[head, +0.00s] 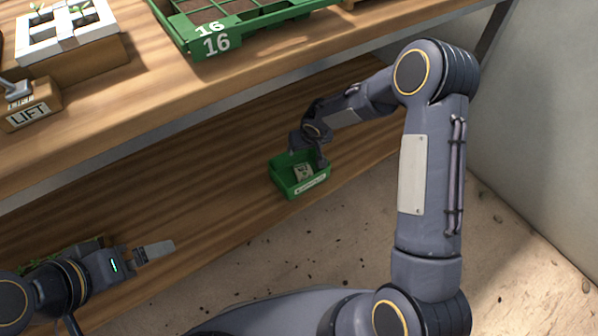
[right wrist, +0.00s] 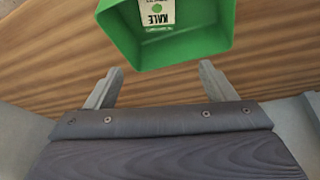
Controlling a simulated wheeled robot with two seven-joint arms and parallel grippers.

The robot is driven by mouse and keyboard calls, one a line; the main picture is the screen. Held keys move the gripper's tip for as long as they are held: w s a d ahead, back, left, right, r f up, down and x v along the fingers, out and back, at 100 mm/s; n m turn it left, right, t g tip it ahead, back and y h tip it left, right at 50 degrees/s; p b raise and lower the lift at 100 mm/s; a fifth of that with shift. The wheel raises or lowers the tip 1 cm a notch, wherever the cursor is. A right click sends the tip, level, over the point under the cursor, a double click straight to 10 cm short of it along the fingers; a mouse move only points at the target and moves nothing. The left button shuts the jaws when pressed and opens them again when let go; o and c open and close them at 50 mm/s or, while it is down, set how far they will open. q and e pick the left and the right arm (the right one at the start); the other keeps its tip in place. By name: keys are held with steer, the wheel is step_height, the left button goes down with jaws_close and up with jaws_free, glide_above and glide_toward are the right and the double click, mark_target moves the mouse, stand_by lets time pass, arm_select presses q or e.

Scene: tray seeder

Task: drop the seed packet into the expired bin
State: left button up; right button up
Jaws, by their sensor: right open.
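A small green bin (head: 289,187) stands on the lower wooden shelf; the writing on its front label is too small to read. A pale seed packet (head: 304,172) lies inside it. In the right wrist view the packet (right wrist: 157,13) reads KALE and lies within the walls of the bin (right wrist: 190,52). My right gripper (right wrist: 158,72) is open and empty, its two fingers apart and pointing at the bin's near wall. In the head view it is at the bin's back right, partly hidden by its own wrist. My left gripper (head: 158,250) is at the lower left, away from the bin; its finger opening is unclear.
The upper bench holds a green seed tray (head: 215,44) marked 16, a white seedling holder (head: 65,42) and a block labelled LIFT (head: 30,115). The upper bench edge overhangs the shelf. A wall rises at right.

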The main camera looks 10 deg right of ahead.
steer(key=p+v, duration=0.2)
steer(key=v, duration=0.5)
steer(key=shift+r, duration=0.1)
